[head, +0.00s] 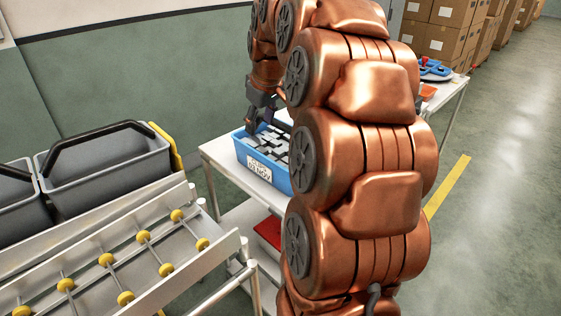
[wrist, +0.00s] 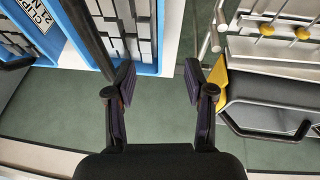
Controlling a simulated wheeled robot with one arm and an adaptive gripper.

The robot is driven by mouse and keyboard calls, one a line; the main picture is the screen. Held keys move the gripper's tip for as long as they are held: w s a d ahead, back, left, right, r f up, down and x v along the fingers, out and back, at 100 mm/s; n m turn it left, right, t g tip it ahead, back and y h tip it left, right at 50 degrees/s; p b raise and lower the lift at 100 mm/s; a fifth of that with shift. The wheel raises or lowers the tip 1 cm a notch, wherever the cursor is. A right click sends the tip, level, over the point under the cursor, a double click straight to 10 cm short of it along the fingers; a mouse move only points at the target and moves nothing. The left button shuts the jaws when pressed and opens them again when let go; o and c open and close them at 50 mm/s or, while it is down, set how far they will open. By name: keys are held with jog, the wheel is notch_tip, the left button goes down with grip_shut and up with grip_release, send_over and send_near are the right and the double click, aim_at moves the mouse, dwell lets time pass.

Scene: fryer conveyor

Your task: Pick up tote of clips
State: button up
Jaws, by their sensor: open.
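The blue tote (head: 283,182) stands on a white table and is filled with grey and white blocky clips (head: 268,146). My gripper (head: 262,118) points down at the tote's far left part. In the wrist view my gripper (wrist: 160,82) is open and empty. The blue tote's rim (wrist: 161,35) lines up with the gap between the fingers, with clips (wrist: 122,30) on the left side. I cannot tell whether the fingers touch the tote. My arm hides the tote's right part in the head view.
A roller conveyor (head: 125,264) with yellow wheels is at the lower left. Grey bins (head: 105,171) with dark handles stand behind it. The white table (head: 222,152) has some bare top left of the tote. A red item (head: 268,231) lies on its lower shelf. Cardboard boxes (head: 440,42) are stacked far back.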

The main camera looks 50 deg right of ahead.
jog(key=h, duration=0.1)
send_over(280, 125)
jog(key=s, duration=0.2)
jog(key=shift+w+a+r+t+b, duration=0.15)
jog(key=shift+w+r+t+b, duration=0.05)
jog(key=shift+r+t+b, duration=0.15)
jog(key=shift+p+x, duration=0.75)
jog(key=shift+x, duration=3.05)
jog(key=shift+s+f, duration=0.1)
jog(key=shift+s, duration=0.1)
jog(key=shift+c, duration=0.5)
jog(key=shift+a, duration=0.1)
grip_shut()
